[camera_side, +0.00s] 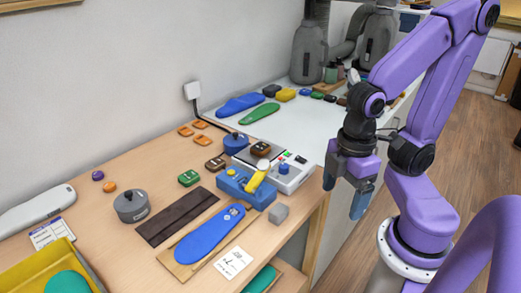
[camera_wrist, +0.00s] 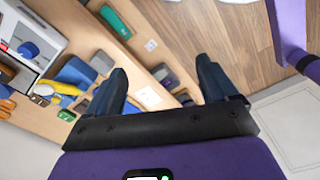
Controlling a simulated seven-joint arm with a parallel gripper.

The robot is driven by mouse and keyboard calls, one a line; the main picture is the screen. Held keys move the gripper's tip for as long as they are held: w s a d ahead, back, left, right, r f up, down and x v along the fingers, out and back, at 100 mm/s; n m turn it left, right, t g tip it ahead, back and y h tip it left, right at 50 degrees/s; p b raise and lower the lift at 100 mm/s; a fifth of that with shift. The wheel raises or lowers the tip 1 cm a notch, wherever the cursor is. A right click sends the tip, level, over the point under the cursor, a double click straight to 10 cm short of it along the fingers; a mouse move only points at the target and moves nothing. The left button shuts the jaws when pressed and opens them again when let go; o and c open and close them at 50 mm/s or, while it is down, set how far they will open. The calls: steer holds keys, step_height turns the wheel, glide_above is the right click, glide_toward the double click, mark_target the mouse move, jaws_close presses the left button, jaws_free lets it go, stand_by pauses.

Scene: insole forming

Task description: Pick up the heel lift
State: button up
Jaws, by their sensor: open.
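I cannot tell for sure which piece is the heel lift. A small grey block (camera_side: 279,213) lies on the bench near its right edge, beside the blue fixture (camera_side: 246,187); the block also shows in the wrist view (camera_wrist: 102,62), left of my fingers. My gripper (camera_side: 345,192) hangs in the air off the bench's right edge, fingers pointing down. In the wrist view its two fingers (camera_wrist: 162,68) are wide apart, with nothing between them. It is apart from every piece on the bench.
A blue insole (camera_side: 209,236) lies at the bench front, beside a dark strip (camera_side: 176,216). A grey round pot (camera_side: 131,206) and a white control box (camera_side: 289,176) stand nearby. Small green (camera_side: 189,178) and orange (camera_side: 201,140) pieces lie farther back. Floor is open at right.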

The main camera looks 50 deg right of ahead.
steer(key=w+a+r+n, duration=0.1)
steer(key=w+a+r, duration=0.15)
steer(key=w, duration=0.85)
steer(key=r+n, duration=0.2)
steer(key=n, duration=0.2)
glide_above(260, 147)
steer(key=f, duration=1.1)
steer(key=shift+s+a+f, duration=0.1)
steer(key=shift+a+f, duration=0.1)
steer(key=shift+f, duration=0.15)
steer(key=shift+d+f, duration=0.2)
steer(key=shift+f, duration=1.15)
steer(key=shift+d+f, duration=0.15)
steer(key=shift+f, duration=1.2)
steer(key=c, duration=1.2)
